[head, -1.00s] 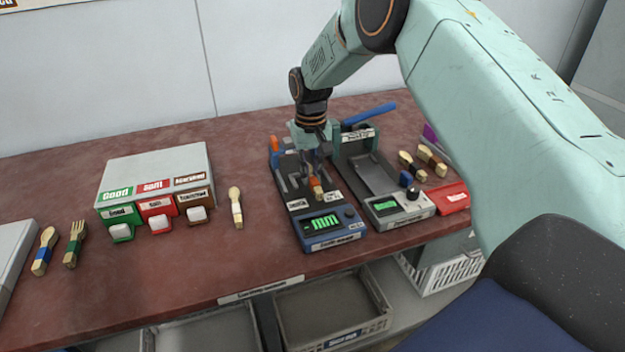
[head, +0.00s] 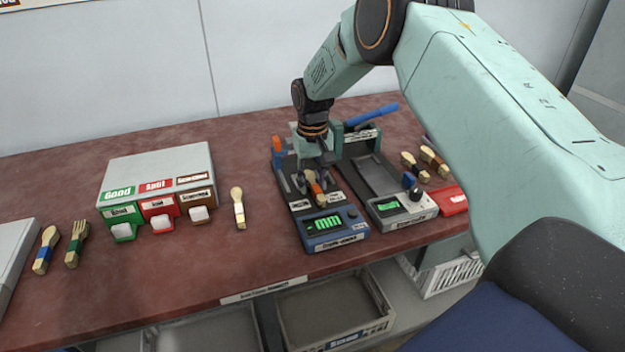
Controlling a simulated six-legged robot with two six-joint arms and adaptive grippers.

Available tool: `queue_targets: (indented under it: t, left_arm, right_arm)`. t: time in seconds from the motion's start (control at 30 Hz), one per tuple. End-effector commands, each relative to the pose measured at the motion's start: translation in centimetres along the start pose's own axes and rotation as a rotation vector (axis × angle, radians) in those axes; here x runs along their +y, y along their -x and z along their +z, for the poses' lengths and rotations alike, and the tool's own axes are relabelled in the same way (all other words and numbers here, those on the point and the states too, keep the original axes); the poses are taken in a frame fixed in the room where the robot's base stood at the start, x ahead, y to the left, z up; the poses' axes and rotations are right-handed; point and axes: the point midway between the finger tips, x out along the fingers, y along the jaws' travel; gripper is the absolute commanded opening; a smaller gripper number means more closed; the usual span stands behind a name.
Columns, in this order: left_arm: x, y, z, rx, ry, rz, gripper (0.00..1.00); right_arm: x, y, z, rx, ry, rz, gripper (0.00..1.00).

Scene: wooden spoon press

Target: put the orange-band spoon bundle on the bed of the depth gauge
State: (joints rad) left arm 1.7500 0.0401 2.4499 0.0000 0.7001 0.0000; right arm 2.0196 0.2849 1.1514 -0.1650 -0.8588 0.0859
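The orange-band spoon bundle (head: 316,191) lies on the dark bed of the depth gauge (head: 333,226), the blue-fronted device with a lit green display. The bundle lies lengthwise, its near end towards the display. My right gripper (head: 313,181) is low over the bed at the bundle's far end. Its fingers look spread, one on each side of the bundle, with small gaps. They partly hide the bundle's far end. My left gripper is not in view.
A second device (head: 402,210) with a blue lever stands just right of the gauge. A box with coloured chutes (head: 155,180) and a loose spoon bundle (head: 238,207) are to the left. More bundles (head: 415,166) lie at the right. The table's front middle is clear.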

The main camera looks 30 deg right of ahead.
Motion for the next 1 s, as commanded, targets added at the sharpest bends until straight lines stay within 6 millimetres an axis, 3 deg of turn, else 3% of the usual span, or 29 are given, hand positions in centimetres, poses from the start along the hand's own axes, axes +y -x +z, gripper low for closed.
queue_targets:
  t: [0.23, 0.7, 1.0]
  left_arm:
    - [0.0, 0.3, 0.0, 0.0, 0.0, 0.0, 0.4]
    - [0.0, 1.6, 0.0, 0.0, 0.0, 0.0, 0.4]
    - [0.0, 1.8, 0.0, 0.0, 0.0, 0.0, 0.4]
  right_arm:
    - [0.0, 1.6, -0.1, 0.003, -0.001, -0.001, 0.36]
    - [0.0, 10.6, -0.1, 0.002, 0.0, -0.001, 0.36]
    - [0.0, 12.3, 0.0, -0.001, 0.0, 0.0, 0.36]
